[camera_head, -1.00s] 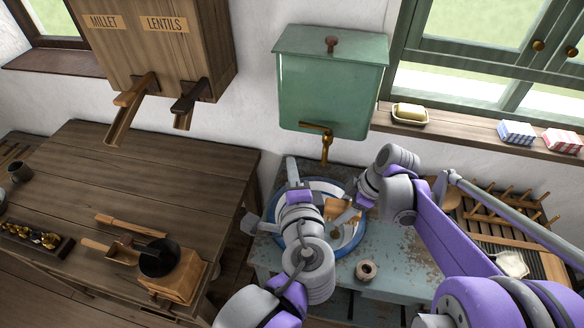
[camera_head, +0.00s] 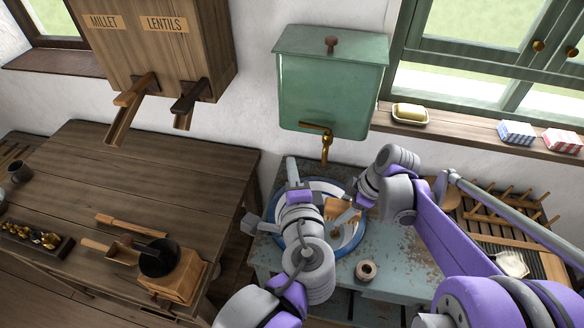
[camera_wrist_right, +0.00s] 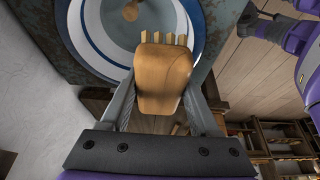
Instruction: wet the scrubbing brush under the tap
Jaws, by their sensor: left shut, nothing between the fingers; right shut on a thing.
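The scrubbing brush (camera_head: 337,208) has a light wooden body and shows over the basin. In the right wrist view the brush (camera_wrist_right: 164,76) sits between the fingers with its bristles pointing up in the picture, towards the basin. My right gripper (camera_head: 348,215) is shut on it. The brass tap (camera_head: 327,146) sticks out from the green water tank (camera_head: 325,95); no water stream is visible. The white basin with a blue rim (camera_head: 350,247) stands below and is partly hidden by my arms. My left gripper (camera_head: 291,168) is shut and empty, left of the tap and lower in the picture.
A worn blue-green stand (camera_head: 400,262) holds the basin and a small round pot (camera_head: 366,270). A wooden drying rack (camera_head: 500,215) is at right. A wooden table (camera_head: 150,175) with a grinder (camera_head: 170,275) is at left. A soap dish (camera_head: 410,114) sits on the sill.

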